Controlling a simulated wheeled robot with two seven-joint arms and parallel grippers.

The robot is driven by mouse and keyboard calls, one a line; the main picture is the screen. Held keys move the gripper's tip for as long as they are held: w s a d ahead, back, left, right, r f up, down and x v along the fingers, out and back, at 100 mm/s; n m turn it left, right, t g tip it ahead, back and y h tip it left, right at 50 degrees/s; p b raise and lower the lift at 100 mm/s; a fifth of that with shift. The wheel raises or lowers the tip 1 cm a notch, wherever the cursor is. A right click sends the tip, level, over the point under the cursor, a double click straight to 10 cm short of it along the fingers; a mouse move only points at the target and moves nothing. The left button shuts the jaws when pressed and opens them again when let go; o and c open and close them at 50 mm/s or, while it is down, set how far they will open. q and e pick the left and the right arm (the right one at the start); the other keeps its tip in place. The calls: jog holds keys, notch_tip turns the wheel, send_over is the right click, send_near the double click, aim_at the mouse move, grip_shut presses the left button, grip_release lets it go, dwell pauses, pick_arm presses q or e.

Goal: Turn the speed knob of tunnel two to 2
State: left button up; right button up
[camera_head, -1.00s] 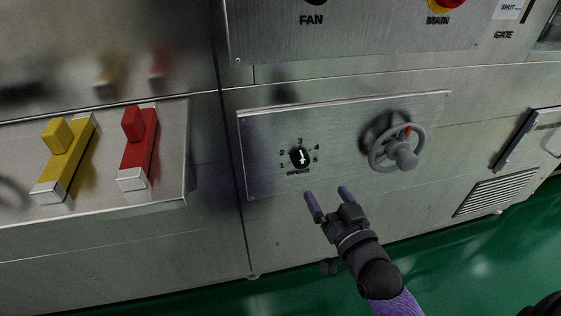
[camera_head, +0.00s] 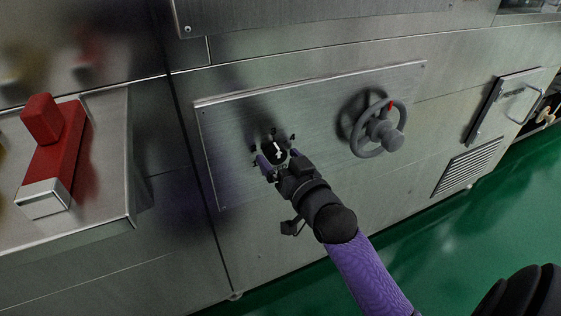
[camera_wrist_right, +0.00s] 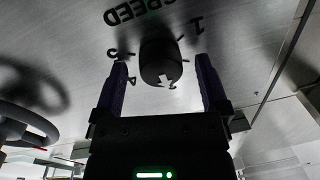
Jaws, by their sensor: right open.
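The round black speed knob (camera_head: 275,151) sits on a steel panel with SPEED lettering and digits around it. Its white mark is small in the head view. In the wrist view the knob (camera_wrist_right: 160,62) appears upside down, with a light notch on its lower right near a digit that looks like 3; the exact setting is hard to read. My right gripper (camera_head: 278,161) is open, its purple fingertips at the knob. In the wrist view the fingers (camera_wrist_right: 162,75) stand on either side of the knob, with gaps, not closed on it. My left gripper is out of view.
A grey handwheel (camera_head: 378,130) with a red mark sticks out to the right of the knob. A red switch (camera_head: 52,145) stands on a protruding steel console (camera_head: 112,200) at the left. A vent (camera_head: 466,170) is low at the right, above green floor (camera_head: 480,255).

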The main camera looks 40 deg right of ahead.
jog(key=shift+c, duration=1.4)
jog(key=c, duration=0.7)
grip_shut()
jog(key=shift+r+p, duration=0.1)
jog(key=shift+p, duration=0.2)
jog(key=shift+r+n+p, duration=0.15)
jog(key=shift+n+p, duration=0.35)
jog(key=shift+p, duration=0.1)
jog(key=n+p, duration=0.3)
jog(key=p, duration=0.1)
jog(key=shift+r, duration=0.15)
jog(key=n+p, duration=0.2)
jog(key=n, duration=0.1)
jog(key=shift+n+g+h+p, duration=0.35)
jog(key=shift+n+p, duration=0.25)
jog(key=shift+n, duration=0.4)
pick_arm(q)
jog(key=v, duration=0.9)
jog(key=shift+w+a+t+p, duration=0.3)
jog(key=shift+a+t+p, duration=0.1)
jog(key=shift+p, duration=0.05)
pick_arm(e)
jog(key=shift+f+n, duration=0.2)
jog(key=shift+n, duration=0.9)
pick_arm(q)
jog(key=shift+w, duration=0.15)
